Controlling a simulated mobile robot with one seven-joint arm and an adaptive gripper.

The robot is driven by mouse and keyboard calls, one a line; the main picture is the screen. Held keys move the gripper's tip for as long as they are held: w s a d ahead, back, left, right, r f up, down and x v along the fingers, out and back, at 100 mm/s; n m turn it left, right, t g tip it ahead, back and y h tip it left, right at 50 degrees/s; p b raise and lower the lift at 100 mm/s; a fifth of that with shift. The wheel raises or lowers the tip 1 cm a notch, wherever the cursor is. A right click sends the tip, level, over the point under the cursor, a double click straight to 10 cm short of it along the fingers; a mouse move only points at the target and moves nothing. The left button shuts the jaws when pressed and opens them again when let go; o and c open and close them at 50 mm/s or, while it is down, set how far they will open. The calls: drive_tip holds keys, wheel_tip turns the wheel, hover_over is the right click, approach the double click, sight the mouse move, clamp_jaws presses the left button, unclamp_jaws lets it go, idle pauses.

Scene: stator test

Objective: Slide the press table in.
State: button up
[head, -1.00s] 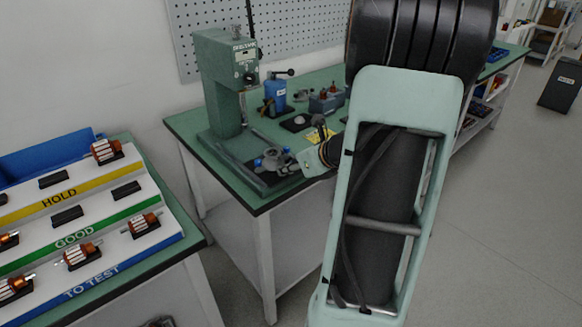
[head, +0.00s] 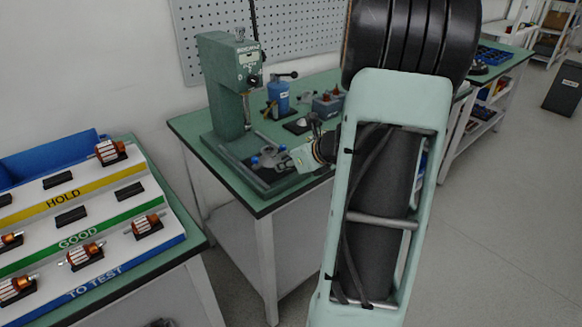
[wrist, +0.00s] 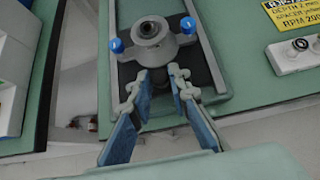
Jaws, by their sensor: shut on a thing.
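The press (head: 226,85) is a green column machine standing on the green bench. The press table is a grey slide at its foot, carrying a round grey fixture (head: 268,158) with two blue knobs. In the wrist view the fixture (wrist: 152,32) sits on the grey slide plate (wrist: 203,75), its central hole facing up. My gripper (wrist: 160,76) is shut on the dark front part of the press table, just below the fixture; the fingers partly hide that part. In the head view my gripper (head: 291,160) reaches the fixture from the right and is small and partly hidden.
A rack (head: 85,225) labelled HOLD, GOOD and TO TEST holds several rotors at left. A pegboard is behind. Open floor lies at right.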

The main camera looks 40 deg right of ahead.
sight(272, 153)
drive_tip(key=shift+w+a+p, duration=0.2)
drive_tip(key=shift+w+p, duration=0.35)
drive_tip(key=shift+w, duration=2.25)
drive_tip(key=shift+w+a+p, duration=0.2)
drive_tip(key=shift+w+p, duration=0.35)
drive_tip(key=shift+w, duration=2.2)
drive_tip(key=o, duration=0.5)
drive_tip(key=shift+o, duration=0.2)
drive_tip(key=shift+s+r, duration=0.1)
drive_tip(key=shift+p+v, duration=0.9)
drive_tip(key=shift+v, duration=2)
